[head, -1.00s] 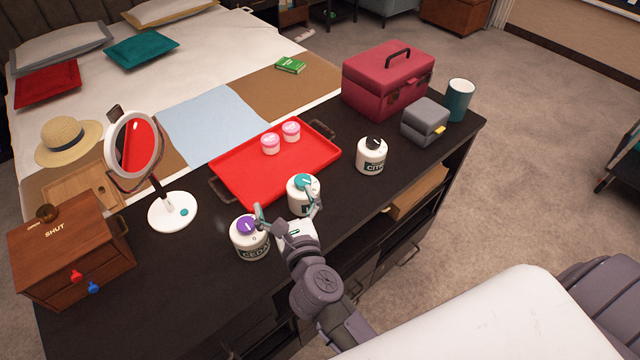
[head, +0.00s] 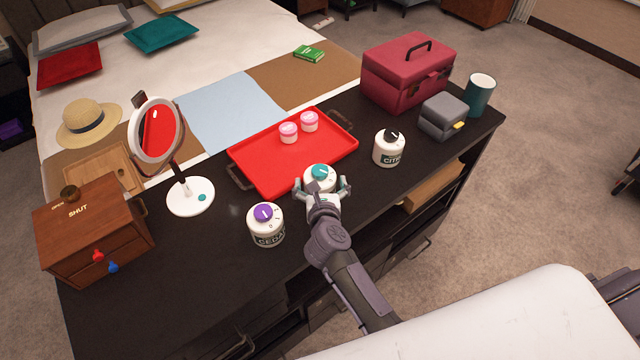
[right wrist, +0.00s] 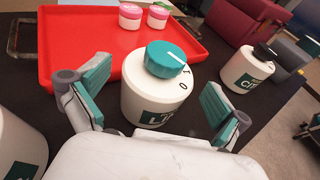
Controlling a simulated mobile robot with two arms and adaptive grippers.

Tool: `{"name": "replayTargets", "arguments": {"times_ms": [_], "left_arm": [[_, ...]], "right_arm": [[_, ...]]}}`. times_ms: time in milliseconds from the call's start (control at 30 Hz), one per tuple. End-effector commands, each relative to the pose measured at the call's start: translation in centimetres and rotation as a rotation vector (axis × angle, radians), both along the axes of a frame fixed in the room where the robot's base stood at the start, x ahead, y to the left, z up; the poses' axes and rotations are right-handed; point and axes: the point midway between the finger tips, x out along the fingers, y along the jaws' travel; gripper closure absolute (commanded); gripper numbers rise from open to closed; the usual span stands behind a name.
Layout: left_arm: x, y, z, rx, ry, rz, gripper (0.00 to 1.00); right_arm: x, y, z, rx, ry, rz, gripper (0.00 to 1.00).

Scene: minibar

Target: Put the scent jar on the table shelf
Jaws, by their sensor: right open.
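Three white scent jars stand on the dark table (head: 215,255). One has a purple knob and a label that looks like CEDA (head: 266,232). One has a teal knob (head: 320,172) and also shows in the right wrist view (right wrist: 158,98). One has a black knob and a label starting CIT (head: 390,150), also in the right wrist view (right wrist: 246,72). My right gripper (head: 323,190) is open, its fingers on either side of the teal-knob jar; in the right wrist view the fingers are apart from it. My left gripper is out of view.
A red tray (head: 260,175) with two pink-lidded jars (head: 309,121) lies behind the teal-knob jar. A mirror (head: 190,196), wooden box (head: 100,240), red case (head: 400,85), grey box (head: 440,118) and teal cup (head: 480,95) stand around. Open shelves (head: 425,195) are below the tabletop.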

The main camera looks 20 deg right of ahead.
Motion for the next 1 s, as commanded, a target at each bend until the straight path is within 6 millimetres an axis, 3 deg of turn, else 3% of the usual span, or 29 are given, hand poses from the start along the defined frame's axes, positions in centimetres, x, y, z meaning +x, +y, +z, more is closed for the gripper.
{"name": "replayTargets", "arguments": {"times_ms": [200, 467, 800, 867, 1000], "left_arm": [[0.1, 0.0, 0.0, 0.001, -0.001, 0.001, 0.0], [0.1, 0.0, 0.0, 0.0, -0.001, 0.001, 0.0], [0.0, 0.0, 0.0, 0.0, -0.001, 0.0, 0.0], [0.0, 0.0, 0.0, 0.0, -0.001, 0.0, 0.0], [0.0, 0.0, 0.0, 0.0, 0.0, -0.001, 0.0]], "right_arm": [[2.4, -0.7, -0.8, -0.002, -0.001, 0.002, 0.0], [2.6, -0.7, -0.9, -0.001, -0.001, 0.001, 0.0], [2.5, -0.7, -0.9, -0.001, 0.0, 0.001, 0.57], [2.6, -0.7, -0.8, -0.001, -0.002, 0.001, 0.64], [2.6, -0.7, -0.8, -0.001, -0.002, 0.001, 0.64]]}}
